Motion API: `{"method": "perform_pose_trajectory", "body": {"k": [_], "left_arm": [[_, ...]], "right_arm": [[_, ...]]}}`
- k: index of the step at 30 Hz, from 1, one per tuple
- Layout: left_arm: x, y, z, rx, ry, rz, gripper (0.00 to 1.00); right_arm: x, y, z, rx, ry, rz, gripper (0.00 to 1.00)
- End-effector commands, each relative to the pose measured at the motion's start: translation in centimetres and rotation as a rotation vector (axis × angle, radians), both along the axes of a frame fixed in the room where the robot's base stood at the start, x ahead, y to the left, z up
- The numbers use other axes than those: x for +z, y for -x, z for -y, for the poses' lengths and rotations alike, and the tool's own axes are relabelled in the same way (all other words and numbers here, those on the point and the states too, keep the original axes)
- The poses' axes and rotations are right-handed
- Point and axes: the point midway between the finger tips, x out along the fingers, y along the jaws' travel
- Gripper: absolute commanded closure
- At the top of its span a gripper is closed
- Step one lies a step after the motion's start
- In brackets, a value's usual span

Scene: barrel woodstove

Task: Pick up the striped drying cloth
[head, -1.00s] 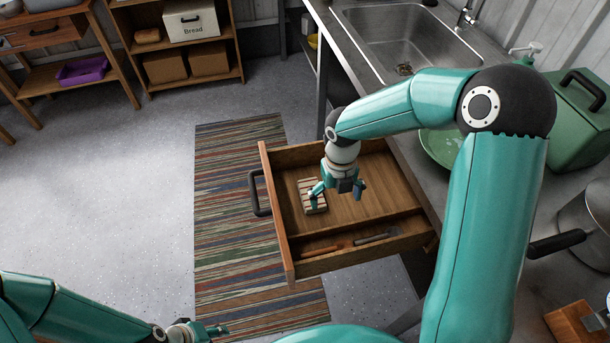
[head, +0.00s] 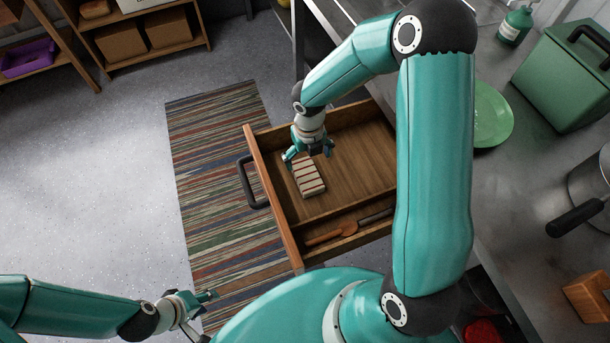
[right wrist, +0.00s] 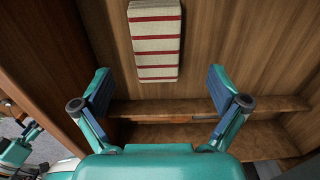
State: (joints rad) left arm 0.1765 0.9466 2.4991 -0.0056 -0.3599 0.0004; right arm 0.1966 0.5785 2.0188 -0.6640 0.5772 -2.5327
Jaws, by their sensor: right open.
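The striped drying cloth (head: 308,183), cream with red stripes, lies folded flat in the open wooden drawer (head: 262,190), towards its front panel. My right gripper (head: 308,155) is above the drawer at the cloth's far end, open and empty. In the right wrist view the cloth (right wrist: 154,45) lies beyond the spread fingertips (right wrist: 160,85), with bare drawer floor between the fingers. Cloth and gripper look apart; the exact height is unclear. My left gripper (head: 203,312) is low at the left, outside the drawer, with its fingers apart and nothing visible between them.
A divider separates the cloth's space from a narrow compartment holding a wooden-handled utensil (head: 322,238). The drawer handle (head: 250,183) sticks out over the striped rug (head: 215,150). The counter at right carries a green plate (head: 492,115) and a green box (head: 565,75).

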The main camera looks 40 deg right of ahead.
Motion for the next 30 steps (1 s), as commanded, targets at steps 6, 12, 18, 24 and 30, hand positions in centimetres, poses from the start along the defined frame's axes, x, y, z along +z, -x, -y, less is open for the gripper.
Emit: {"method": "perform_pose_trajectory", "body": {"k": [6,12,18,24,30], "left_arm": [[-0.4,0.0,0.0,0.000,0.000,0.000,0.60],[-0.5,0.0,0.0,0.000,0.000,0.001,0.60],[-1.0,0.0,0.0,0.000,0.000,0.001,0.60],[-1.1,0.0,0.0,0.000,0.000,0.001,0.60],[-1.1,0.0,0.0,0.000,0.000,0.001,0.60]], "right_arm": [[-2.3,0.1,0.1,-0.002,0.000,0.000,0.02],[-3.8,0.1,-0.2,-0.001,-0.001,-0.003,0.02],[-6.7,0.1,-0.5,-0.003,0.000,-0.002,0.02],[-7.6,0.0,-0.5,-0.003,0.000,0.001,0.02],[-7.5,0.0,-0.5,-0.003,0.000,0.001,0.10]]}}
